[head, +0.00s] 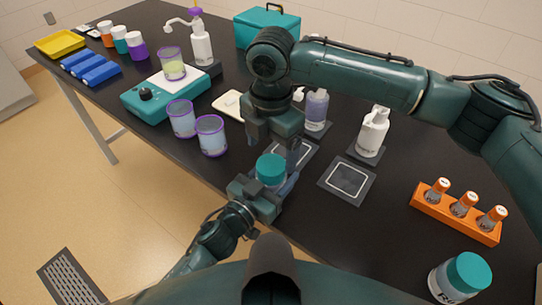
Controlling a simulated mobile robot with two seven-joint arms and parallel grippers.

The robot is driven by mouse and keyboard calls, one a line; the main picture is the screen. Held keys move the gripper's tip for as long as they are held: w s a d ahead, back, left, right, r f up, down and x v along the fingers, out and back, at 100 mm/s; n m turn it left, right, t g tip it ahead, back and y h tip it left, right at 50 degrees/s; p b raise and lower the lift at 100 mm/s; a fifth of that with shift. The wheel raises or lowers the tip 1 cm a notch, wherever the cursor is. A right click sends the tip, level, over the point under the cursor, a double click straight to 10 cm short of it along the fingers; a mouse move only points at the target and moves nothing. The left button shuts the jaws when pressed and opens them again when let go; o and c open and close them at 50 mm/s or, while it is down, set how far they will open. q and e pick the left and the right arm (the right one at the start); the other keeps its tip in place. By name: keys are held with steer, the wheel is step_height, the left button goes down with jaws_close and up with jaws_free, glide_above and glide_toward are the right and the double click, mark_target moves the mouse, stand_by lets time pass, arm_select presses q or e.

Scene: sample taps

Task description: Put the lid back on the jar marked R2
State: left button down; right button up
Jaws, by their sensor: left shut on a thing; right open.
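A jar with a teal lid (271,168) is at the table's front edge, in my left gripper (268,190). My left gripper is shut on the jar; its body is mostly hidden by the fingers and no mark can be read. The lid sits on top of the jar; whether it is tight, I cannot tell. My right gripper (274,146) is open just above the lid, fingers pointing down. Another white jar (446,287) with a teal lid stands at the lower right. Its mark starts with R; the second character is unclear.
An orange rack (457,213) with small capped bottles stands at the right. Square dark mats (361,193) lie near the middle, and a white pump bottle (373,132) stands behind. Purple-rimmed cups (211,138) and a teal scale (150,103) are to the left.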

step_height(320, 180, up, 8)
steer(key=shift+r, duration=0.1)
arm_select(q)
steer(key=shift+c, duration=1.8)
jaws_free()
steer(key=b+v, duration=0.1)
steer(key=v, duration=1.2)
arm_select(e)
steer(key=shift+f, duration=0.75)
arm_select(q)
steer(key=shift+s+a, duration=0.15)
arm_select(e)
steer(key=shift+s+a, duration=0.1)
